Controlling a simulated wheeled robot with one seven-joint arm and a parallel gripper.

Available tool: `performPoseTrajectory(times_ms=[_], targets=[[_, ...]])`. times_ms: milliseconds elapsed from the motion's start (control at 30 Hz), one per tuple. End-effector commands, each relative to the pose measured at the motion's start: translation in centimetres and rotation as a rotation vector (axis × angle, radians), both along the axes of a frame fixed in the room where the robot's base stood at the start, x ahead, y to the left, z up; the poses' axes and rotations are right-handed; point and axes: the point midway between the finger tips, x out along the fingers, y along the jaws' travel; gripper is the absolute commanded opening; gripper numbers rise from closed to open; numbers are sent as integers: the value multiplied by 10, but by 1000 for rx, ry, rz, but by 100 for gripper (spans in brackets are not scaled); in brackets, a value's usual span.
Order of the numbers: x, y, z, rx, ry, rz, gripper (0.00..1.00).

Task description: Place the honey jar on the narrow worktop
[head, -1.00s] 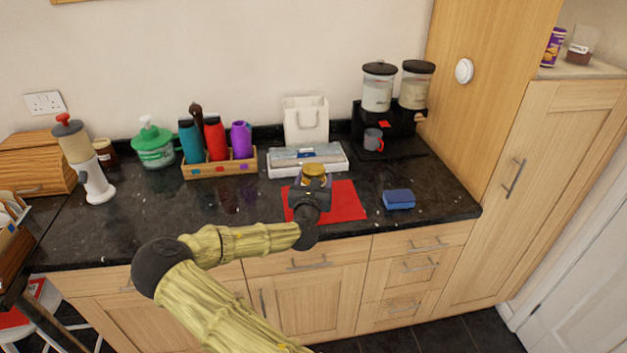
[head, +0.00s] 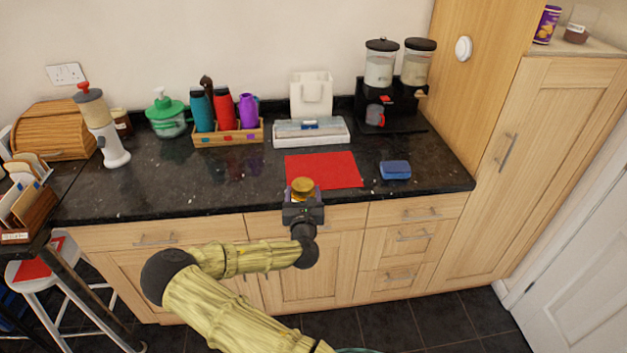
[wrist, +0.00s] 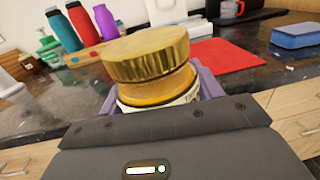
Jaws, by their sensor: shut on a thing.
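The honey jar (head: 302,186), with a gold lid and amber contents, is upright in my gripper (head: 303,197). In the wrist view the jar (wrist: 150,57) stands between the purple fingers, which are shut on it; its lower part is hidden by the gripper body. My gripper holds it in front of the front edge of the black granite worktop (head: 235,175), clear of the red mat (head: 323,170). A second dark top runs along the left edge (head: 72,183); I cannot tell which is the narrow worktop.
A blue sponge (head: 395,170) lies right of the mat. Behind are a bottle crate (head: 228,137), a white tray (head: 311,134) and a dispenser (head: 390,100). A card holder (head: 28,208) stands at the left, above a white stool (head: 45,268) with a red seat patch. The granite's front left is clear.

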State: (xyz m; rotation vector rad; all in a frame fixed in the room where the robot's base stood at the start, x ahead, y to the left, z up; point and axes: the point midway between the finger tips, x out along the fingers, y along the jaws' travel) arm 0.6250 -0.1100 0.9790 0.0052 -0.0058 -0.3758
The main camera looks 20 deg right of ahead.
Motion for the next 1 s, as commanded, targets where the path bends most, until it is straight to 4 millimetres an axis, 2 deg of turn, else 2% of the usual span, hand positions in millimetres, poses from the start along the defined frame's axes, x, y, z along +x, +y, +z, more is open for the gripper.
performPoseTrajectory(times_ms=[267,400,533,667,1000], targets=[[-23,45,-52,0,4,140,19],[-51,78,-90,-4,6,252,19],[-77,100,-115,-6,6,337,19],[-89,109,-123,-8,5,375,19],[-89,110,-124,-7,3,376,19]])
